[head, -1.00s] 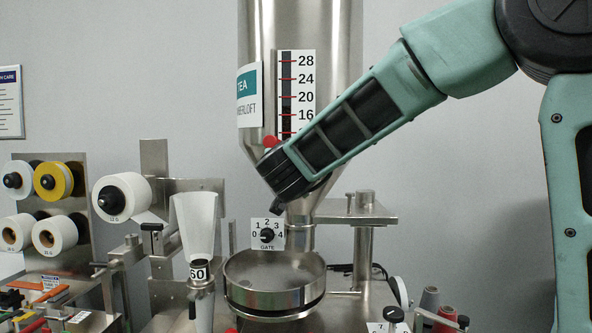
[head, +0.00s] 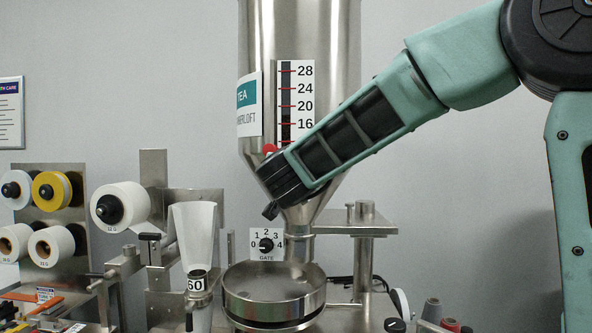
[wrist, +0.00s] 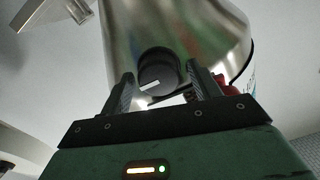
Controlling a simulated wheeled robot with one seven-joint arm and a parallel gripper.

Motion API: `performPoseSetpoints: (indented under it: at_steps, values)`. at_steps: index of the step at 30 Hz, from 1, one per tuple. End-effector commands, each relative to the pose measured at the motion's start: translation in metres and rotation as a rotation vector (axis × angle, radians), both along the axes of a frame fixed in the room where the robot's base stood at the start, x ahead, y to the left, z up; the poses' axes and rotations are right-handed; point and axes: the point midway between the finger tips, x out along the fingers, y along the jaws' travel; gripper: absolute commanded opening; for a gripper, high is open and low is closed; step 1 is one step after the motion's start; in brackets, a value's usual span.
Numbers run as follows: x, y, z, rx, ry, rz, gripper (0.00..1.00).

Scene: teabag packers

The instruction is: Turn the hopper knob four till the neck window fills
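The steel hopper (head: 330,60) stands at the centre, with a numbered level strip (head: 297,100) on its front. Below its cone is a white gate dial (head: 257,254) marked 0 to 4, with a black gate knob (head: 265,245). The knob's exact pointer setting is too small to read. My gripper (head: 270,211) is just above the dial, in front of the cone. In the wrist view my gripper (wrist: 163,92) is open, its fingers apart. A round black knob with a white pointer mark (wrist: 157,68) shows between and beyond the fingertips. I cannot tell whether they touch it.
A red ball (head: 269,149) is beside my wrist at the cone. A round steel pan (head: 274,290) sits below the dial. A white funnel (head: 196,235) stands to its left. Paper rolls (head: 120,205) fill the left side. A steel bracket (head: 350,225) stands right of the neck.

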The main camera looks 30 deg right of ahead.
Motion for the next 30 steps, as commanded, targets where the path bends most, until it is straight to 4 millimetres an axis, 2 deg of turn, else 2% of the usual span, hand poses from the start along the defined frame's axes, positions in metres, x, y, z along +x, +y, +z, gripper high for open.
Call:
performPoseSetpoints:
  at_steps: [7, 11, 30]
  values:
    - [-0.001, 0.001, 0.0, 0.0, 0.0, 0.0, 0.62]
    - [-0.009, 0.007, -0.002, -0.001, -0.001, 0.001, 0.62]
    - [-0.123, 0.083, -0.003, 0.0, -0.001, 0.003, 0.62]
